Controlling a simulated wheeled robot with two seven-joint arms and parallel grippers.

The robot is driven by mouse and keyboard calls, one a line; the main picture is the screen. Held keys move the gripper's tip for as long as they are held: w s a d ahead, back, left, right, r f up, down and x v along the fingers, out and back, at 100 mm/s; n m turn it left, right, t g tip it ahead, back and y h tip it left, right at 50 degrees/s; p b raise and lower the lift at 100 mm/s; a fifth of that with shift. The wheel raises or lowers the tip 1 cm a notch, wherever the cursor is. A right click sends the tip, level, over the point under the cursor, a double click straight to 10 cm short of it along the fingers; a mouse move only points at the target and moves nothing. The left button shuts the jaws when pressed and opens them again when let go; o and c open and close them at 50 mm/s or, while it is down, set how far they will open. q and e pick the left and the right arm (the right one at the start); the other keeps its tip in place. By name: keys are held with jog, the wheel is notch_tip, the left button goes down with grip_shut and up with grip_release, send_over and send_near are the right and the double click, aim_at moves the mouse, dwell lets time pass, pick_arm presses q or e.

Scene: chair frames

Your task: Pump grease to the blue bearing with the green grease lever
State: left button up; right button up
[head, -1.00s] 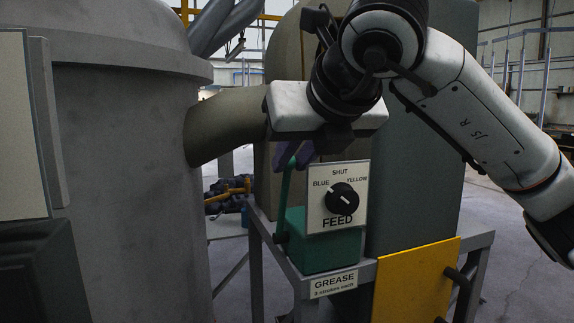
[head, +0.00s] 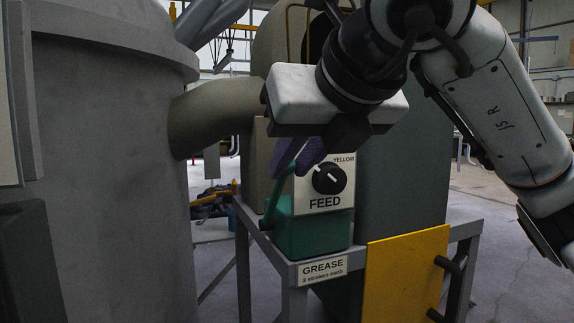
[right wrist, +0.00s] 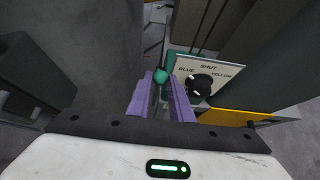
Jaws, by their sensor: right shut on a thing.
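The green grease lever (head: 276,201) rises from the left side of the green grease box (head: 312,236) and leans up to the right. My right gripper (head: 298,156) is shut on its upper end, with purple fingers around it. In the right wrist view the lever's green ball end (right wrist: 161,76) shows between the fingertips. The feed panel (head: 318,203) carries a black knob (head: 329,179). In the right wrist view its white mark lies at the upper left, toward BLUE. My gripper covers the panel's upper left in the head view. I cannot make out the blue bearing. My left gripper is out of view.
A grey metal stand (head: 242,262) carries the box and a GREASE label (head: 321,271) reading 3 strokes each. A yellow panel (head: 405,273) with a dark handle is at the right. A large grey tank (head: 110,180) stands close at the left.

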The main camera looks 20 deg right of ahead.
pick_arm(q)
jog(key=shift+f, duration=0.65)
pick_arm(e)
jog(key=shift+s+f, duration=0.5)
jog(key=shift+s, duration=0.05)
